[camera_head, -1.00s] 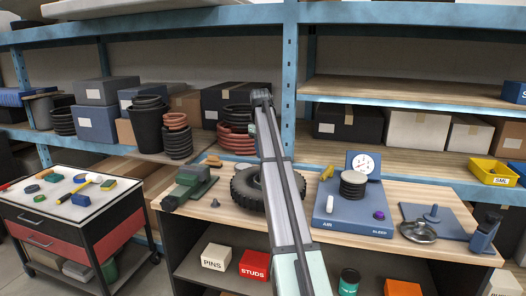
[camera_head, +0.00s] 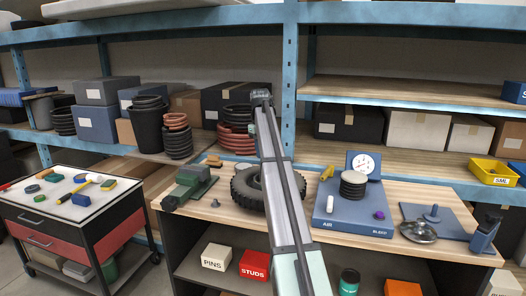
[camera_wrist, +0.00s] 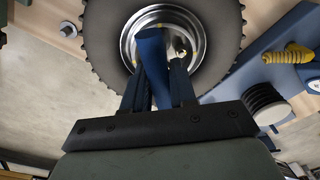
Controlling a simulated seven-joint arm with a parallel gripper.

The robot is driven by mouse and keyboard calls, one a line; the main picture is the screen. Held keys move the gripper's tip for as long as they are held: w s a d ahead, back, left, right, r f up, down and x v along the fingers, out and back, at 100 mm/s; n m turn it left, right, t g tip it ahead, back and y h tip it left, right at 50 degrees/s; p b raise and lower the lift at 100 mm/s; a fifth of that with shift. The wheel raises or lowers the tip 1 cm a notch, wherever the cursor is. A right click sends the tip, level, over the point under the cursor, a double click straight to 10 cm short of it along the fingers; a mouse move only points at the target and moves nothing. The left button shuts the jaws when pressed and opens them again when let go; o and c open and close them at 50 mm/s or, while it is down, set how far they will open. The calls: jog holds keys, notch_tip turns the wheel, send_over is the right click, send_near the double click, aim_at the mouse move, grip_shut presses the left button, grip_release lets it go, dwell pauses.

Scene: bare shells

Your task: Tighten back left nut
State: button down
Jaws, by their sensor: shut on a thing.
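A black tyre (camera_head: 241,190) with a metal rim lies flat on the bench, partly hidden behind my arm in the head view. In the wrist view the tyre (camera_wrist: 98,40) surrounds a silver rim (camera_wrist: 128,32). My gripper (camera_wrist: 157,72) is shut on a blue tool (camera_wrist: 150,52), its fingers either side of it. The tool's far end reaches over the rim's middle; I cannot tell whether it touches anything there. The back left nut cannot be made out; the hub is mostly hidden by the tool and fingers. The head view does not show my gripper, which is behind my arm.
A small grey bolt-like part (camera_head: 215,203) lies left of the tyre. A green vise-like device (camera_head: 190,183) is further left. Bare bench lies in front.

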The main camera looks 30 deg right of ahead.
jog(key=shift+n, duration=0.6)
jog(key=n, duration=0.5)
jog(key=shift+w+a+n+t, duration=0.1)
jog(key=shift+n+t, duration=0.2)
jog(key=shift+n, duration=3.1)
jog(key=shift+r, duration=0.1)
